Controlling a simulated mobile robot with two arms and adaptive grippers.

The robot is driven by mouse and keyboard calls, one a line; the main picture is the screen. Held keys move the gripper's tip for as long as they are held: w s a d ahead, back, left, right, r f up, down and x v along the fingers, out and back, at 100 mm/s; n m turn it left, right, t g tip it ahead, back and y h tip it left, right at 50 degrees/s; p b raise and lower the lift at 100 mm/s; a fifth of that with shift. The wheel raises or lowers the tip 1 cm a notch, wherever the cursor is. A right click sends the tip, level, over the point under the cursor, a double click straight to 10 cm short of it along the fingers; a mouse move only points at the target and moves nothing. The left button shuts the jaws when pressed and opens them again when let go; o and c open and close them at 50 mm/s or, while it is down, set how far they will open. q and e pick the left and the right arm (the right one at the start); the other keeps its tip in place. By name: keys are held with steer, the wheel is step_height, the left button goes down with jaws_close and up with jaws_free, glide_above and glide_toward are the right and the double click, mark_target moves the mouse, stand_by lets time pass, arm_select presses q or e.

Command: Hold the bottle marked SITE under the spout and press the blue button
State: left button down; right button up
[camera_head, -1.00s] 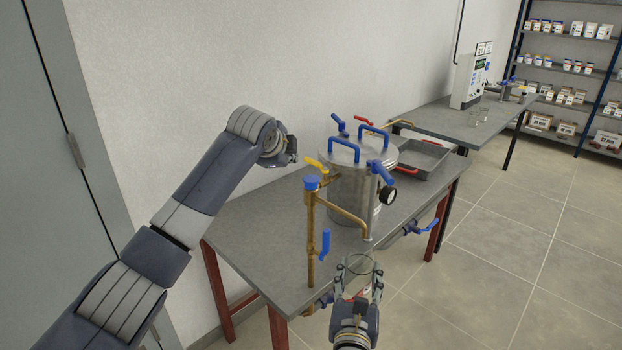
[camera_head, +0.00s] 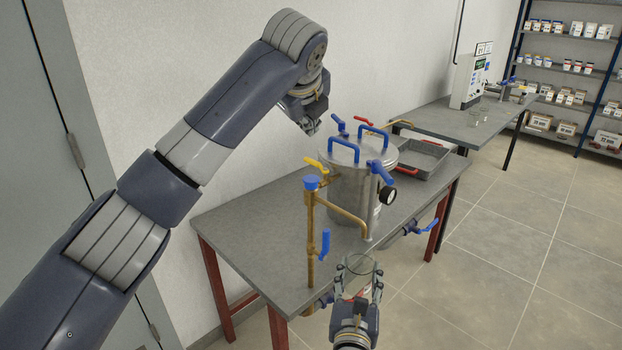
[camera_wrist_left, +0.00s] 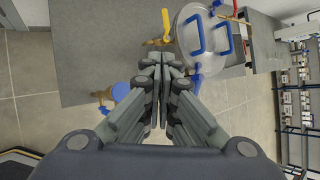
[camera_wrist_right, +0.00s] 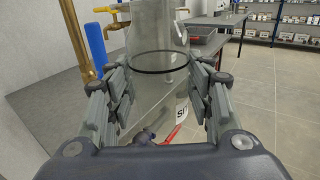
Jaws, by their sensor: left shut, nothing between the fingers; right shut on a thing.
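My right gripper (camera_head: 358,288) is shut on a clear glass bottle (camera_head: 357,266), held roughly upright. In the right wrist view the bottle (camera_wrist_right: 160,85) shows a white label starting "SI"; the rest is hidden. Its mouth is close below the spout (camera_head: 367,237) of the brass pipe in the head view; I cannot tell whether it is directly beneath. The blue button (camera_head: 311,182) caps the brass standpipe. My left gripper (camera_head: 313,126) is shut and empty, above the blue button in the picture. The left wrist view shows its fingers together (camera_wrist_left: 163,68) and the blue button (camera_wrist_left: 121,92) apart from them.
A steel vessel (camera_head: 350,205) with blue handles stands behind the standpipe on the grey table (camera_head: 250,235). A yellow lever (camera_head: 315,163) sits near the button, and a blue lever (camera_head: 325,243) hangs below. A metal tray (camera_head: 425,160) lies farther back. The table's left part is clear.

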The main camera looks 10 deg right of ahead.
mark_target(306, 179)
arm_select(q)
steer(key=shift+f, duration=4.25)
steer(key=shift+f, duration=0.1)
steer(key=shift+f, duration=0.35)
steer(key=shift+f, duration=0.55)
stand_by(2.8)
